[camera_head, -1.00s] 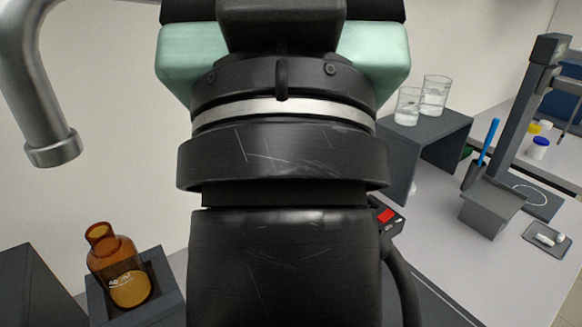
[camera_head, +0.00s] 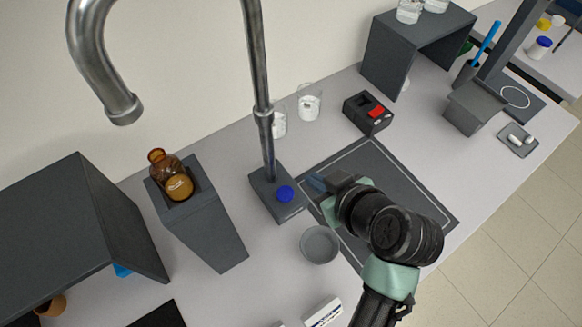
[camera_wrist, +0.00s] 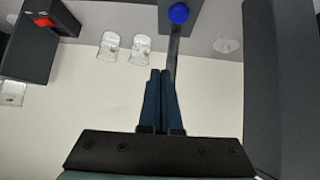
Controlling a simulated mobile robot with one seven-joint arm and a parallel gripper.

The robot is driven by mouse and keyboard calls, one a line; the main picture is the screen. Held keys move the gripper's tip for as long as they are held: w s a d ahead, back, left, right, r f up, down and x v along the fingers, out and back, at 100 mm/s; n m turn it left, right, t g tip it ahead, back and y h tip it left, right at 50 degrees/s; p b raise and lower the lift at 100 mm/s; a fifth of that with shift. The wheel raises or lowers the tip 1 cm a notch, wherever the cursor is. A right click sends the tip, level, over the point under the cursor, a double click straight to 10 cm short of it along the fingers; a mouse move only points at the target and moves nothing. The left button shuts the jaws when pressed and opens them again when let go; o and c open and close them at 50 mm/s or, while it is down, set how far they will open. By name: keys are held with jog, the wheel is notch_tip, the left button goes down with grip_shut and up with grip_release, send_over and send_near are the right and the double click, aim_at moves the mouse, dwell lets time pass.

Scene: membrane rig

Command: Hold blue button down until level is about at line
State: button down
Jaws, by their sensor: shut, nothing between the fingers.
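The blue button (camera_head: 285,194) sits on the dark base (camera_head: 264,203) of a tall metal faucet post in the head view. It also shows at the top of the wrist view (camera_wrist: 179,13). My gripper (camera_head: 316,183) is just right of the button, apart from it, with the arm reaching in from the lower right. In the wrist view my gripper's fingers (camera_wrist: 160,75) are together and empty, pointing toward the post below the button. A clear glass (camera_head: 309,102) and another glass (camera_head: 279,124) stand behind the post. I cannot make out a level line.
A black box with a red switch (camera_head: 368,112) stands behind my gripper. A grey bowl (camera_head: 320,244) is in front of the button base. A brown bottle (camera_head: 172,178) sits on a grey stand at left. A dark mat (camera_head: 420,200) lies under my arm.

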jog(key=shift+s+a+f+g, duration=0.2)
jog(key=shift+s+f+g, duration=0.3)
jog(key=shift+s+f, duration=0.55)
jog(key=p, duration=0.2)
send_over(284, 190)
jog(key=s+d, duration=0.2)
jog(key=s, duration=0.1)
notch_tip(284, 190, down, 6)
jog(key=shift+w+a+f, duration=0.1)
notch_tip(284, 190, down, 3)
jog(key=shift+w+a+f+p, duration=0.1)
jog(key=shift+w+p, duration=0.05)
jog(key=shift+p, duration=0.3)
jog(key=shift+f, duration=0.65)
